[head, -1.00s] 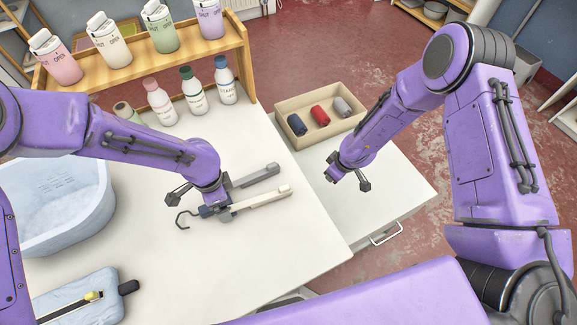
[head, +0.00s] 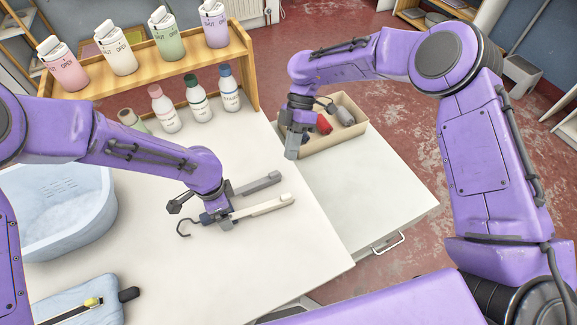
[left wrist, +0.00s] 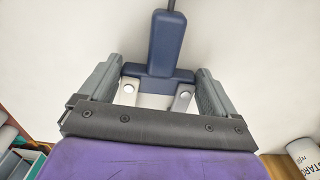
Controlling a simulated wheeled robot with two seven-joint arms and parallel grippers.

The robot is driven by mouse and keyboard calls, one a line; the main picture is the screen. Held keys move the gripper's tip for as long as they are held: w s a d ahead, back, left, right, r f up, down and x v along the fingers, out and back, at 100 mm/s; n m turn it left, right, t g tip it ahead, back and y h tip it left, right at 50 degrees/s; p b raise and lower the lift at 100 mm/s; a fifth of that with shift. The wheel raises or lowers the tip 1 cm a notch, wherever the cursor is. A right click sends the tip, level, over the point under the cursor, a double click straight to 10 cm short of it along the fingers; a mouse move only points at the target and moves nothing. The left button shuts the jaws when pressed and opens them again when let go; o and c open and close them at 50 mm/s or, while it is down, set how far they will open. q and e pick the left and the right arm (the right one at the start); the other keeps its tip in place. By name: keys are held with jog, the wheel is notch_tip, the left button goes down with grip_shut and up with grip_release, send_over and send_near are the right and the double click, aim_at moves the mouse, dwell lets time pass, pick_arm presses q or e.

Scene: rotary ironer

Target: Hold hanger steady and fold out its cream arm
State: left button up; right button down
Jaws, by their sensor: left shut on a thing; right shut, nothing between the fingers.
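The hanger lies over the white table, with its dark hook (head: 183,228) pointing left. Its grey arm (head: 260,184) and cream arm (head: 264,207) both point right, side by side with a narrow gap. My left gripper (head: 208,217) is shut on the hanger's dark blue hub, which is partly hidden in the head view. In the left wrist view the blue hub (left wrist: 166,45) sits between the two grey fingers; the pale ends of the arms show beside it. My right gripper (head: 291,150) is shut and empty, right of and beyond the arm tips, apart from the hanger.
Bottles (head: 198,104) and a wooden shelf (head: 150,60) are at the back. A blue tub (head: 60,225) and a light blue pad (head: 75,300) are at left. The table right of the hanger is clear.

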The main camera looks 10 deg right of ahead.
aim_at(288, 193)
jog(key=x, duration=0.8)
jog(key=shift+w+d, duration=0.1)
jog(key=shift+d, duration=0.05)
pick_arm(q)
jog(key=shift+d, duration=0.15)
pick_arm(e)
jog(key=shift+s+f, duration=0.3)
jog(key=shift+f, duration=0.2)
